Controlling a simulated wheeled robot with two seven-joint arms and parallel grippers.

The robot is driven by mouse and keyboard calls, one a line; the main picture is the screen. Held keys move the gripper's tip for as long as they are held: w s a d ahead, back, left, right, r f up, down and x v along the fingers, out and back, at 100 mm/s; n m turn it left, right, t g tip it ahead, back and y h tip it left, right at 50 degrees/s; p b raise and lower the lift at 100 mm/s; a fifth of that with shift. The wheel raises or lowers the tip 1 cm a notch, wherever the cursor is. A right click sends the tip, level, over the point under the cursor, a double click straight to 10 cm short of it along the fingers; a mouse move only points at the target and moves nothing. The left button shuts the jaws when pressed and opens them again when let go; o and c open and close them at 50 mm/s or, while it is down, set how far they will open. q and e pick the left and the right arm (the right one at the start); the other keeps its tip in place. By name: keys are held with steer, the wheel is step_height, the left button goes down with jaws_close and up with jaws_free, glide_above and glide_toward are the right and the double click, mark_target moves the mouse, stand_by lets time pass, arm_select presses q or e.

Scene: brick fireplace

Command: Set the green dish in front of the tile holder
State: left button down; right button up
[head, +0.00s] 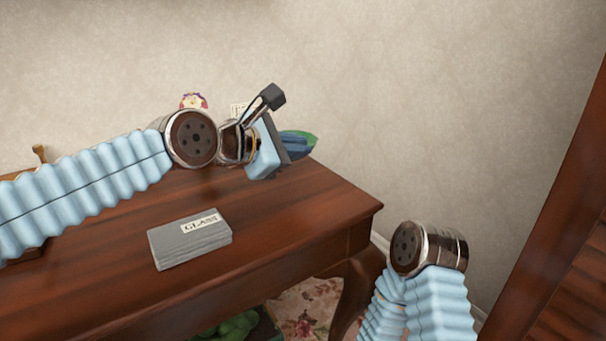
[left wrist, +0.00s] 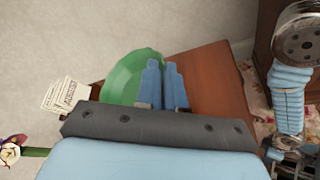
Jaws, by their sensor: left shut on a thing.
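The green dish (head: 313,137) is mostly hidden behind my left gripper in the head view, near the back right of the wooden table. In the left wrist view the dish (left wrist: 125,80) shows as a wide green curve beside the blue fingers. My left gripper (head: 299,146) is shut on the dish; its fingers (left wrist: 163,84) lie close together at the dish's edge. Whether the dish touches the table is hard to tell. I cannot identify the tile holder for sure. My right arm shows at the lower right, but its gripper does not.
A grey box labelled GLASS (head: 190,239) lies on the table (head: 300,222). A cream printed card item (left wrist: 66,95) and a colourful flower-like figure (head: 193,101) are at the back. The front right of the tabletop is clear. A wooden slatted piece (head: 560,220) stands at right.

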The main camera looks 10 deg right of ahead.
arm_select(q)
glide_above(307, 197)
steer(key=f, duration=0.4)
steer(key=shift+s+a+f, duration=0.2)
steer(key=shift+a+f, duration=0.05)
steer(key=shift+f, duration=0.1)
steer(key=f, duration=0.4)
steer(key=shift+w+d, duration=0.25)
steer(key=c, duration=1.3)
jaws_free()
steer(key=shift+o, duration=0.2)
steer(key=shift+a+r, duration=0.1)
steer(key=shift+a, duration=0.05)
steer(key=b+v, duration=0.2)
steer(key=v, duration=0.9)
steer(key=shift+s+a+r+b, duration=0.2)
steer(key=shift+s+a+b, duration=0.05)
steer(key=shift+b, duration=0.05)
